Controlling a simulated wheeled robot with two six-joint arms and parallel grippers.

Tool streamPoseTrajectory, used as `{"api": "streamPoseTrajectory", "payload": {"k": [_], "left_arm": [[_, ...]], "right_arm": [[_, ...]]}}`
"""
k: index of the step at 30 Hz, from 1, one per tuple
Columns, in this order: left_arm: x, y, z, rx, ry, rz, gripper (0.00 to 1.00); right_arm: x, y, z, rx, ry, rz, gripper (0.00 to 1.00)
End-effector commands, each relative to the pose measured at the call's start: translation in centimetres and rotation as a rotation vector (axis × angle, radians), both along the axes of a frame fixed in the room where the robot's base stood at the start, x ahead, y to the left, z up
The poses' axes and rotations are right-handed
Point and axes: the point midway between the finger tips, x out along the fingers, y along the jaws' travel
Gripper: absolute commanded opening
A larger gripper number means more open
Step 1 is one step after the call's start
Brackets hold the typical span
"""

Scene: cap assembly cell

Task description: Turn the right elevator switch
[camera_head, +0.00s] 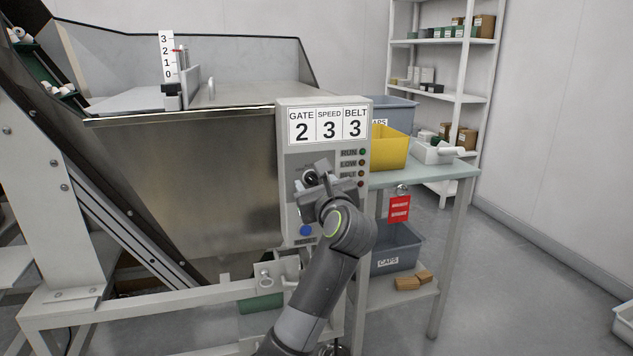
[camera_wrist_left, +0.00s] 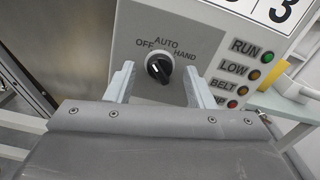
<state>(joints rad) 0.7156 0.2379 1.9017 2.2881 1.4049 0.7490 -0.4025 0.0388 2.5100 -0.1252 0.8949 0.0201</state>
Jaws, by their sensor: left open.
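The selector switch is a black round knob (camera_wrist_left: 159,68) on the light grey control panel (camera_head: 325,112), with OFF, AUTO and HAND printed around it. It also shows in the head view as a dark knob (camera_head: 310,177), partly covered by my gripper. A white mark is on the knob, but I cannot tell surely which label it points to. My left gripper (camera_wrist_left: 159,71) is open. Its two fingers stand on either side of the knob, with visible gaps. It covers the middle of the panel in the head view (camera_head: 312,183). My right gripper is not in view.
RUN, LOW and BELT lamps (camera_wrist_left: 267,57) sit right of the knob. A display (camera_head: 328,125) above reads GATE 2, SPEED 3, BELT 3. A blue button (camera_head: 306,230) is below. A metal hopper (camera_head: 190,170) stands left; a table (camera_head: 425,174) with a yellow bin (camera_head: 390,149) stands right.

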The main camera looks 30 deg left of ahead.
Motion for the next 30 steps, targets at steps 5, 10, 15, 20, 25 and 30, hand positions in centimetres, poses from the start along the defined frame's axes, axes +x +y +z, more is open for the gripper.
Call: {"api": "streamPoseTrajectory", "payload": {"k": [5,10,15,20,25,30], "left_arm": [[-0.03,0.11,0.01,0.0,0.0,0.0,0.49],[-0.02,0.11,0.01,0.0,0.0,0.0,0.43],[-0.02,0.11,0.0,0.0,0.0,0.0,0.21],[-0.02,0.11,-0.01,0.0,0.0,0.001,0.04],[-0.02,0.11,0.01,0.002,0.002,0.001,0.04],[-0.02,0.11,0.05,0.008,0.011,0.001,0.04]], "right_arm": [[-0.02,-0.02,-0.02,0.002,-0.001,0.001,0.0],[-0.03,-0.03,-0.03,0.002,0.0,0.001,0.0],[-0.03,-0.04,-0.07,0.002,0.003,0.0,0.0],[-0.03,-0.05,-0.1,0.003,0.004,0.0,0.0],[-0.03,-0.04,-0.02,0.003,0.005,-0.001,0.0],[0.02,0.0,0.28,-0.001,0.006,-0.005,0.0]]}}
